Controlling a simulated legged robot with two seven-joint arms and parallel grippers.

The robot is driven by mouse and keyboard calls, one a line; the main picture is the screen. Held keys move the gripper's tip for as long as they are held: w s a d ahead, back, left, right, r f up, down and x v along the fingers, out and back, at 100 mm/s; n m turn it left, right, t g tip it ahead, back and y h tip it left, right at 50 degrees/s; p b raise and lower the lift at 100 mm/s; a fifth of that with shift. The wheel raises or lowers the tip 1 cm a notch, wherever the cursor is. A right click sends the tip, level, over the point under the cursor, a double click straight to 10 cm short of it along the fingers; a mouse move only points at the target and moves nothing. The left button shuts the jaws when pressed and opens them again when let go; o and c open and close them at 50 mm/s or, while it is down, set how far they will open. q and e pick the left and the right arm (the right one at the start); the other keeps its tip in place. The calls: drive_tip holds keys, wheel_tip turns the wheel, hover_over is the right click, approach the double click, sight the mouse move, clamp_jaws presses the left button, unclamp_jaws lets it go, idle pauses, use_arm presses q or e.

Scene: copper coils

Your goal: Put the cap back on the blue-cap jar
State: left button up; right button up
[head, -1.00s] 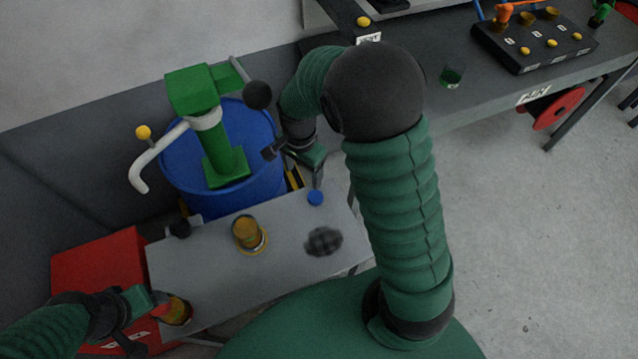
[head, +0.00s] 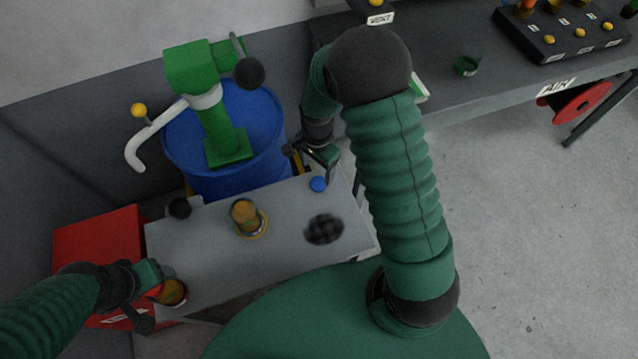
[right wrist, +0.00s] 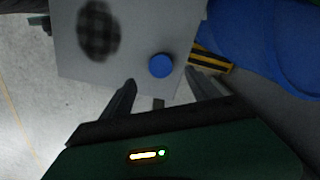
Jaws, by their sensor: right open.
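A blue cap (head: 318,184) lies near the far right edge of the grey table (head: 200,250). It also shows in the right wrist view (right wrist: 161,66). My right gripper (head: 325,170) is open and empty close to the cap; in the right wrist view the cap appears just beyond and between the fingertips (right wrist: 160,78). An amber jar (head: 174,292) is at the table's near left corner, against my left gripper (head: 158,284); whether the fingers are closed on it is unclear. Another amber jar (head: 245,212) with a yellow base stands mid-table. No jar visibly carries a blue cap.
A dark checkered round patch (head: 324,229) is on the table's right part. A black knob-like object (head: 179,208) is at the far left edge. A blue drum (head: 262,120) with a green pump (head: 215,115) stands behind. A red box (head: 95,240) is at left.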

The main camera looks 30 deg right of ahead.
sight(318, 183)
drive_tip(key=shift+d+f, duration=0.1)
drive_tip(key=shift+f, duration=1.2)
drive_tip(key=shift+a+r, duration=0.1)
drive_tip(key=shift+a, duration=0.55)
drive_tip(key=f, duration=0.1)
drive_tip(key=d+f+b, duration=0.1)
drive_tip(key=f, duration=0.3)
drive_tip(key=shift+d+f, duration=0.25)
drive_tip(key=shift+d, duration=0.1)
use_arm(q)
drive_tip(key=shift+a+f, duration=0.35)
drive_tip(key=shift+f, duration=0.55)
use_arm(e)
drive_tip(key=shift+a+r, duration=0.15)
drive_tip(key=shift+a, duration=0.15)
drive_tip(key=shift+c, duration=0.3)
drive_tip(key=shift+d, duration=0.15)
drive_tip(key=c, duration=1.3)
use_arm(q)
drive_tip(key=shift+d, duration=0.1)
use_arm(e)
drive_tip(key=shift+c, duration=0.2)
drive_tip(key=shift+r, duration=0.1)
